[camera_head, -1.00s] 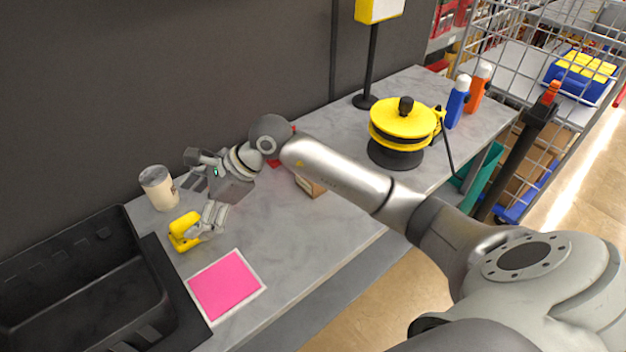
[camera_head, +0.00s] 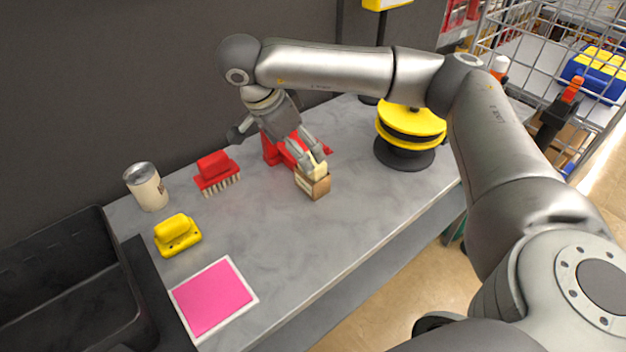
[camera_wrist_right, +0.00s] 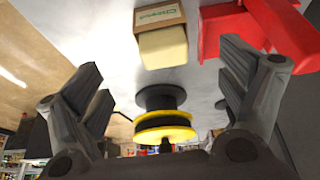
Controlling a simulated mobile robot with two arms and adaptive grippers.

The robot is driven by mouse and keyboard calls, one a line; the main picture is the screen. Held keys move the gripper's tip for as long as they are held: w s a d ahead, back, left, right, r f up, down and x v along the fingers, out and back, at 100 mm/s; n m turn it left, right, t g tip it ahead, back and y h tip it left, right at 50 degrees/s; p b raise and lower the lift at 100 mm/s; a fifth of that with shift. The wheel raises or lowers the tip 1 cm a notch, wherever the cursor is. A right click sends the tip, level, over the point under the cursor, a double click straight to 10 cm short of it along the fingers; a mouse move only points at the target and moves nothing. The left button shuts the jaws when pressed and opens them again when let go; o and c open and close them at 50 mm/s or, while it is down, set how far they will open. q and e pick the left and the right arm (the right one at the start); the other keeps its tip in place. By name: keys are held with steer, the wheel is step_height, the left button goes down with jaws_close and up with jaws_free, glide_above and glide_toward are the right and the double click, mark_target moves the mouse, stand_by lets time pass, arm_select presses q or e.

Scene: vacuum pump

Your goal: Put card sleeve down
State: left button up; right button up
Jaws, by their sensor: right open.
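The brown card sleeve (camera_head: 318,187) sits on the grey worktop, around a cream block (camera_head: 316,170) that sticks out of it. In the right wrist view the sleeve (camera_wrist_right: 158,14) shows green print, with the cream block (camera_wrist_right: 162,46) protruding towards me. My right gripper (camera_head: 312,160) is close to the block and sleeve, fingers pointing down at them. In the right wrist view the gripper (camera_wrist_right: 165,66) is open, with clear gaps between its fingers and the block. Exact contact is hard to tell in the head view. My left gripper is not in view.
A red object (camera_head: 272,152) stands right behind the sleeve. A red brush (camera_head: 215,172), a yellow tool (camera_head: 177,234), a tin (camera_head: 146,187), a pink sheet (camera_head: 212,298) and a black crate (camera_head: 125,268) are to the left. A yellow-black reel (camera_head: 410,128) is to the right.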

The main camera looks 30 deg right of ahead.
steer(key=p+x, duration=0.2)
steer(key=x, duration=0.7)
steer(key=shift+w+d+f+p, duration=0.1)
steer(key=shift+d+f+p, duration=0.15)
steer(key=shift+p, duration=0.1)
steer(key=shift+f, duration=0.3)
steer(key=shift+c, duration=0.5)
steer(key=c, duration=0.9)
steer(key=shift+r, duration=0.1)
steer(key=shift+c, duration=0.8)
steer(key=shift+w, duration=0.1)
